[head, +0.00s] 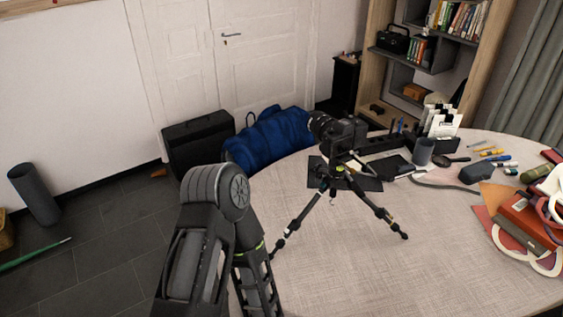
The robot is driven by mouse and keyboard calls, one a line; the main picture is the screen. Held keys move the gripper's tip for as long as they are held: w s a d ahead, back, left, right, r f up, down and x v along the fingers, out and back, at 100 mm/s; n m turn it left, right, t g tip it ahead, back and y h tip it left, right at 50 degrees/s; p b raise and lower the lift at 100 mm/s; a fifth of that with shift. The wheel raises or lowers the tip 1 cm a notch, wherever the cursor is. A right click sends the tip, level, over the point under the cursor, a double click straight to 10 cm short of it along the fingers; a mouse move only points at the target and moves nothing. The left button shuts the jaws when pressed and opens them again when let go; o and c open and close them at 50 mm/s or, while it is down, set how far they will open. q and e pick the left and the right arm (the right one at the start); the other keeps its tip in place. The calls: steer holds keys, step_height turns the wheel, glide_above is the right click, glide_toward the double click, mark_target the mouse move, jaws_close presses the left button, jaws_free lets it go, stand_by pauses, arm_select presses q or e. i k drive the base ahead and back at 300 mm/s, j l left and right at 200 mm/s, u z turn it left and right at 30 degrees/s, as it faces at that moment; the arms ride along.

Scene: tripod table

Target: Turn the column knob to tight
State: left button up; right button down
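A small black tripod (386,214) stands on the round table with its legs spread. A black camera (345,132) sits on top of it, with the lens to the left. Small green-yellow marks show at the hub (340,169) under the camera. The column knob is too small to make out, and I cannot tell its setting. One of my arms rises from the bottom edge left of the tripod and bends back down, close to the tripod's left leg. Neither gripper shows in the head view.
The table (400,275) is bare in front of the tripod. Behind it are a dark mat (368,184), a grey cup (423,152) and pens. A red case (530,220) with white loops lies at the right. A blue bag (268,138) is beyond the table.

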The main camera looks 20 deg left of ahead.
mark_target(319, 174)
steer(key=j, duration=0.65)
steer(key=k+j, duration=0.1)
steer(key=j, duration=0.55)
steer(key=j+z, duration=0.15)
steer(key=j, duration=0.2)
